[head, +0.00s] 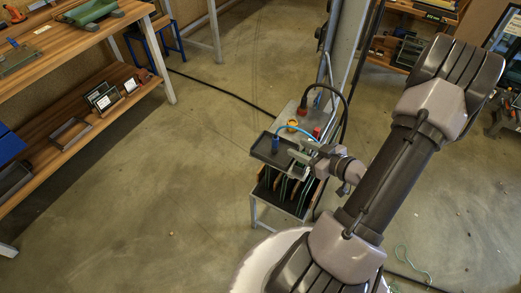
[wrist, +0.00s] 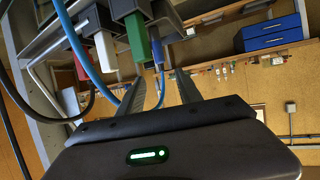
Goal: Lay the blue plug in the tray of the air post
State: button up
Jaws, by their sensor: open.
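My gripper (head: 297,152) is open and empty, just right of the plug. In the wrist view both fingers (wrist: 160,78) are apart.
A wooden workbench (head: 80,45) is at left. Open floor lies between.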

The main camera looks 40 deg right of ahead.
jog(key=w+d+r+g+h, duration=0.3)
jog(key=w+r+h, duration=0.1)
jog(key=w+r, duration=0.35)
jog(key=a+r+m+g+h, duration=0.2)
jog(key=a+r+m+g, duration=0.15)
jog(key=a+r, duration=0.7)
jog(key=s+a+r+y, duration=0.2)
jog(key=s+a, duration=0.2)
jog(key=a, duration=0.4)
jog(key=s+a+r+m+y, duration=0.1)
jog(key=s+a+r+y, duration=0.1)
jog(key=s+a, duration=0.3)
jog(key=s+a+r+g+y, duration=0.1)
jog(key=s+a, duration=0.4)
jog(key=a, duration=0.6)
jog(key=shift+a+r+m+y, duration=0.35)
jog(key=shift+r+y, duration=0.1)
jog(key=shift+y, duration=0.55)
jog(key=shift+d, duration=0.1)
